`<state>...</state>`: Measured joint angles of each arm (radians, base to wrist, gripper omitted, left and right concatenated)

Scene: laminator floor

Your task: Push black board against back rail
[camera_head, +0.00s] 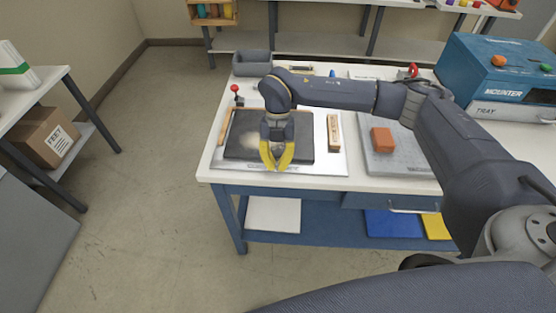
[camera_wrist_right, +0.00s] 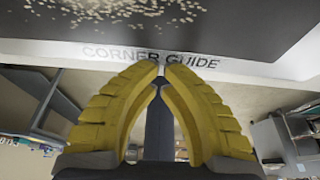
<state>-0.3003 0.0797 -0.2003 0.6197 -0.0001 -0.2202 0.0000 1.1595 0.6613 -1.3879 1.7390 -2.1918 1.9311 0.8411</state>
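The black board (camera_head: 300,143) lies on the white corner guide plate (camera_head: 325,165) at the left part of the table. Pale specks mark its surface. In the wrist view, the board (camera_wrist_right: 235,22) fills the top, with the "CORNER GUIDE" lettering along the near strip of the plate. My right gripper (camera_head: 275,166) has yellow fingers and is over the board's near edge, pointing down. In the wrist view its fingertips (camera_wrist_right: 161,64) come together with nothing between them. Whether they touch the board is unclear. My arm partly hides the guide's back side, and the back rail cannot be clearly made out. My left gripper is out of view.
A wooden strip (camera_head: 224,127) runs along the guide's left side. A labelled wooden block (camera_head: 334,132) stands right of the board. An orange-brown block (camera_head: 381,140) sits on a grey plate (camera_head: 402,160). A grey bin (camera_head: 252,63) and red-knobbed lever (camera_head: 235,89) are behind; the blue mounter (camera_head: 485,75) is at right.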

